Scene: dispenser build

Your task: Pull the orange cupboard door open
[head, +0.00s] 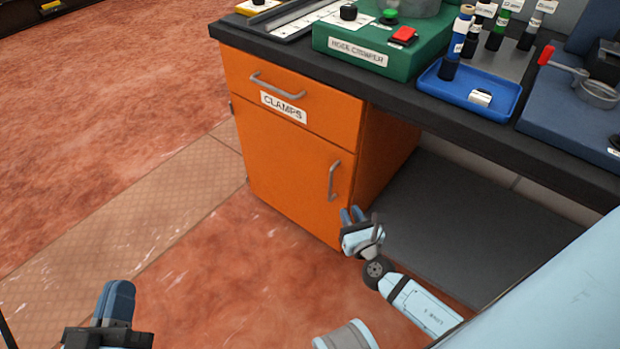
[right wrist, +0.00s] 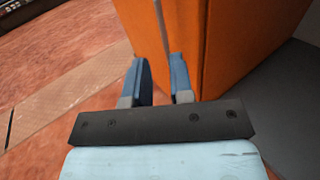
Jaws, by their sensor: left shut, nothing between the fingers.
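The orange cupboard door (head: 290,180) is closed under a drawer labelled CLAMPS. Its grey upright handle (head: 333,181) is near the door's right edge. My right gripper (head: 352,214) is in front of the door's lower right corner, below the handle in the picture. In the right wrist view its two blue fingers (right wrist: 160,80) stand apart with nothing visible held between them, facing the orange cupboard (right wrist: 220,45). A thin pale strip shows beyond the fingers; I cannot tell whether it is the handle. My left gripper (head: 116,302) is shut and empty at the lower left, away from the cupboard.
The drawer (head: 290,95) above the door is closed and has its own grey handle. The dark worktop (head: 390,85) carries a green hose crimper box (head: 385,45) and a blue tray (head: 470,92). Open reddish floor (head: 220,270) lies in front of the door.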

